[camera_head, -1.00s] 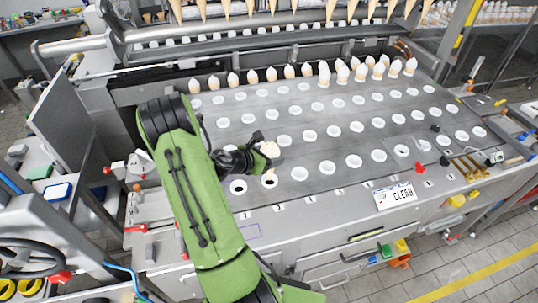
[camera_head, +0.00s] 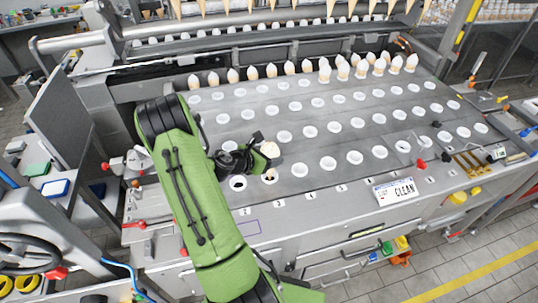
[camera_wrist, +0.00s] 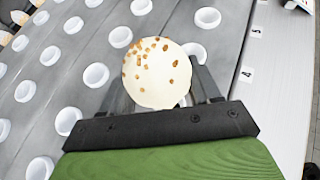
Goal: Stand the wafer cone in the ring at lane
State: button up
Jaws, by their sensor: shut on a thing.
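The wafer cone (camera_head: 269,149) has a cream, rounded top; in the wrist view its top (camera_wrist: 157,75) is dotted with brown bits. My gripper (camera_head: 262,158) is shut on the cone, at the front left of the plate, and the jaws also show in the wrist view (camera_wrist: 163,103). The cone looks about upright, top up. Its lower part shows just over a front-row ring (camera_head: 269,181) with a dark hole. I cannot tell whether the tip is inside that ring. Another dark-holed ring (camera_head: 238,183) lies to its left, beside my arm.
Rows of white rings cover the grey plate (camera_head: 345,117). Several wrapped cones (camera_head: 271,70) stand in the back rows. Lane numbers run along the front edge, with a "CLEAN" sign (camera_head: 396,190) and a red knob (camera_head: 421,163) at the right. More cones hang above the back.

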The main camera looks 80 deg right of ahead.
jog(key=shift+f+b, duration=2.35)
jog(key=shift+f, duration=1.2)
jog(key=o, duration=0.8)
jog(key=p+v, duration=0.1)
jog(key=v, duration=1.4)
jog(key=shift+w+a+r, duration=0.1)
jog(key=shift+a+r, duration=0.05)
jog(key=shift+a, duration=0.15)
